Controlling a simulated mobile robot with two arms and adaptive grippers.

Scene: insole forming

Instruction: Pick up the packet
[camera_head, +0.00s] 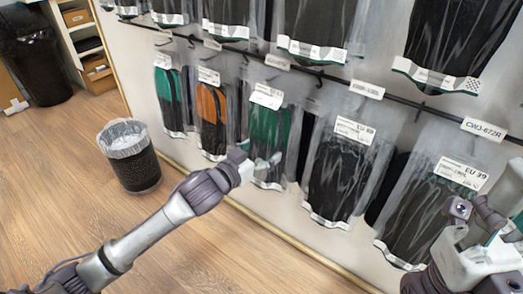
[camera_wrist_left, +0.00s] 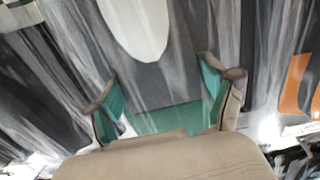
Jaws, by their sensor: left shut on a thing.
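Clear packets with dark insoles hang in rows on the wall rack. A packet with a green insole (camera_head: 268,128) hangs in the lower row, with a white label at its top. My left gripper (camera_head: 265,163) is at the lower part of this packet and is shut on it. In the left wrist view, its fingers (camera_wrist_left: 166,92) stand apart with the grey and green packet (camera_wrist_left: 165,118) between them. The exact contact is hard to see. My right gripper (camera_head: 490,245) is at the lower right, in front of a packet labelled EU 39 (camera_head: 425,200); its jaw state is unclear.
An orange-insole packet (camera_head: 211,115) hangs close on the left and a black one (camera_head: 338,170) on the right. A dark rail (camera_head: 310,72) with hooks runs above them. A lined bin (camera_head: 135,160) stands on the wooden floor.

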